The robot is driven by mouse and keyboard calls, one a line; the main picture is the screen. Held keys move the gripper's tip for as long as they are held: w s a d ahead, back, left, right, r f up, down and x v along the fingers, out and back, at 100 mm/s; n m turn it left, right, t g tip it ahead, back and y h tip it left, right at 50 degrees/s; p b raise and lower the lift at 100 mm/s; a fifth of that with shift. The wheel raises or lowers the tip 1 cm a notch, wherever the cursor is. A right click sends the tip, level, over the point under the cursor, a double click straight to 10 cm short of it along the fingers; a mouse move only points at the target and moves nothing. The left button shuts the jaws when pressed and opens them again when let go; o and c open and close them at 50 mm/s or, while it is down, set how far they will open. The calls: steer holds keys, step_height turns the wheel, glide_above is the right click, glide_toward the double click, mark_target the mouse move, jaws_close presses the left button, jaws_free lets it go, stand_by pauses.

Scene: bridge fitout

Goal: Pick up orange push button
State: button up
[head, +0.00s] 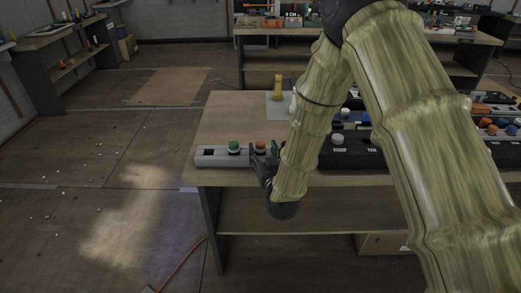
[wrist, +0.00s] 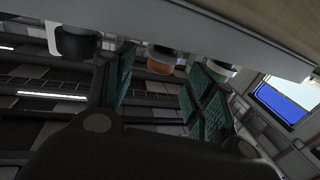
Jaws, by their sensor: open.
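The orange push button (head: 260,146) sits on a light grey panel box (head: 208,160) near the front edge of the table. My gripper (head: 265,158) is at the front of this box, close by the button, and partly covers it in the head view. In the wrist view, the open gripper (wrist: 162,80) has its teal-padded fingers apart, with the orange button (wrist: 161,62) showing between them near the tips. I cannot tell whether either finger touches it. A green button (head: 234,147) sits to the left on the same box.
A dark box (head: 350,155) with a white button stands to the right, partly behind my arm. A yellow item (head: 277,88) stands on a grey mat farther back. The table's left end (head: 230,115) is mostly clear. A lower shelf (head: 330,212) runs below.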

mark_target(261, 143)
steer(key=shift+p+x, duration=0.45)
steer(key=shift+x, duration=1.7)
steer(key=c, duration=1)
steer(key=shift+r, duration=0.85)
steer(key=shift+r+b, duration=0.5)
steer(key=shift+r, duration=0.5)
steer(key=s+d, duration=0.2)
steer(key=s, duration=0.2)
steer(key=s+d+r+b, duration=0.1)
steer(key=s+d, duration=0.2)
steer(key=s, duration=0.2)
steer(key=s+d+b, duration=0.1)
steer(key=s+d, duration=0.1)
steer(key=s, duration=0.3)
steer(key=shift+s+d+r, duration=0.1)
steer(key=shift+d+r, duration=0.05)
steer(key=shift+d, duration=0.15)
